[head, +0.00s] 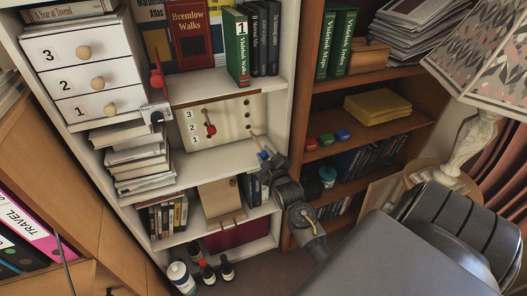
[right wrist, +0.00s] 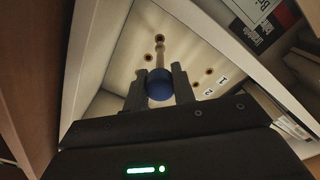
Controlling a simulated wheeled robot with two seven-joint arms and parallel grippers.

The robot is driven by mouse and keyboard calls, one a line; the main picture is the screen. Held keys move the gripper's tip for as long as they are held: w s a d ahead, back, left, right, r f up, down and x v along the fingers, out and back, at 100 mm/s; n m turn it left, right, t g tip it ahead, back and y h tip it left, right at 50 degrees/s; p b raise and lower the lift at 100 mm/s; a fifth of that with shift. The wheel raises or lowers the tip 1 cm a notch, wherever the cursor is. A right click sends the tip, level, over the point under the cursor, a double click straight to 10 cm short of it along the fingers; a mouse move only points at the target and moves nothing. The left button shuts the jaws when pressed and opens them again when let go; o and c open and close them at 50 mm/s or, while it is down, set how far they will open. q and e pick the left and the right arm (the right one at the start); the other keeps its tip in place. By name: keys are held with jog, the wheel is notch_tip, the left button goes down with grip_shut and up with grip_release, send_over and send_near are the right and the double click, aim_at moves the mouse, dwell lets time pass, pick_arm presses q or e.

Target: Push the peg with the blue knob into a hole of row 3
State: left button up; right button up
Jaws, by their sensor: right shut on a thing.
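The pale pegboard (head: 228,112) stands at the back of a white shelf, its rows marked 3, 2, 1 from top to bottom. A peg with a red knob (head: 210,130) sits in it near the labels. My right gripper (head: 264,155) is at the board's lower right, shut on the blue knob (right wrist: 160,85). The peg's pale shaft (right wrist: 159,55) points at the board (right wrist: 180,60), its tip close to a hole. I cannot tell whether the tip is inside. Several dark-rimmed holes show around it. The row 3 label is hidden in the wrist view. My left gripper is not in view.
White shelf sides (right wrist: 95,55) flank the board closely. A stack of books (head: 138,160) stands left of it, and a green book (head: 237,45) is on the shelf above. A brown bookcase (head: 385,80) stands to the right.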

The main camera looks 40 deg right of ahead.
jog(key=shift+s+a, duration=0.1)
jog(key=shift+s, duration=0.15)
pick_arm(q)
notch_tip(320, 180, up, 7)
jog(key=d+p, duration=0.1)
jog(key=p, duration=0.6)
pick_arm(e)
jog(key=s+a+r+p, duration=0.1)
jog(key=s+r+p, duration=0.2)
jog(key=r, duration=0.8)
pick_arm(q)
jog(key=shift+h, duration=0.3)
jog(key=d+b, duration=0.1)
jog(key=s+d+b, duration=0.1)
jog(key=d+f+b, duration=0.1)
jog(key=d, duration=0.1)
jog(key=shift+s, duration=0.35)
pick_arm(e)
jog(key=x, duration=0.5)
jog(key=shift+w+d, duration=0.15)
jog(key=shift+w, duration=0.25)
pick_arm(q)
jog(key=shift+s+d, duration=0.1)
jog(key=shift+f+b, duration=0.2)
jog(key=shift+b, duration=0.2)
pick_arm(e)
jog(key=shift+x, duration=2.25)
jog(key=o, duration=1.5)
